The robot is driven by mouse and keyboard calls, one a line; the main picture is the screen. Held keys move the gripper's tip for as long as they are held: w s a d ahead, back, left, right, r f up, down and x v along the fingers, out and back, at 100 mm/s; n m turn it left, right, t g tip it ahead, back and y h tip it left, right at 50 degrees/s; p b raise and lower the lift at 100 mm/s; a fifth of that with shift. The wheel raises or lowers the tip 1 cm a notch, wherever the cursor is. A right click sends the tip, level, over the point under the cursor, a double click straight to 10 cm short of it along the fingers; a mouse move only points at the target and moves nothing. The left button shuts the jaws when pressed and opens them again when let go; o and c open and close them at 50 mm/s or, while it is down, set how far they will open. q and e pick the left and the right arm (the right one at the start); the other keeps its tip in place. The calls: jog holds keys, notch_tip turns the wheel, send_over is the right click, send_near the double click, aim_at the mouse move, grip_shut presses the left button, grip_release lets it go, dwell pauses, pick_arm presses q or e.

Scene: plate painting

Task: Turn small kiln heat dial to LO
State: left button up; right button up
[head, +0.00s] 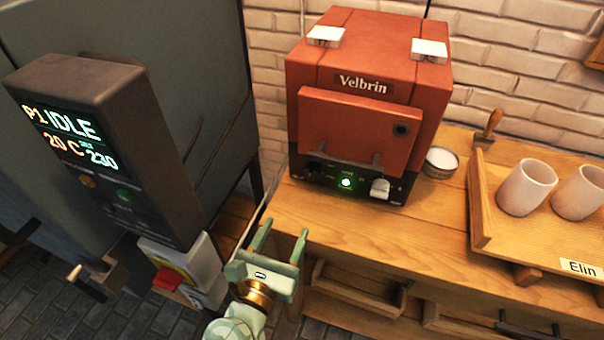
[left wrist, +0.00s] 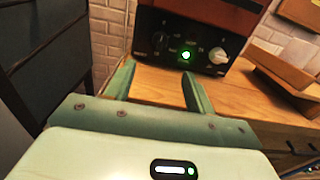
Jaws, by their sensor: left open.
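The small red kiln (head: 340,115), labelled Velbrin, stands on the wooden bench with its door shut. Its black front panel has a dark knob (head: 315,169) at the left, a lit green light (head: 346,183) in the middle and a pale knob (head: 380,188) at the right. The left wrist view also shows the dark knob (left wrist: 159,40) and pale knob (left wrist: 218,56). The panel lettering is too small to read, so I cannot tell which knob is the heat dial or its setting. My left gripper (head: 281,238) is open and empty, in front of and below the panel, touching neither knob.
A large grey kiln with a display box (head: 95,130) reading IDLE stands at the left. A small round dish (head: 440,161) sits right of the red kiln. A wooden tray (head: 481,215) with white cups (head: 526,188) is further right. The bench before the kiln is clear.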

aim_at(310, 177)
pick_arm(q)
jog(key=x, duration=1.5)
jog(key=shift+w+d+f+b, duration=0.15)
jog(key=shift+w+b, duration=0.15)
jog(key=shift+b, duration=0.1)
jog(key=c, duration=0.9)
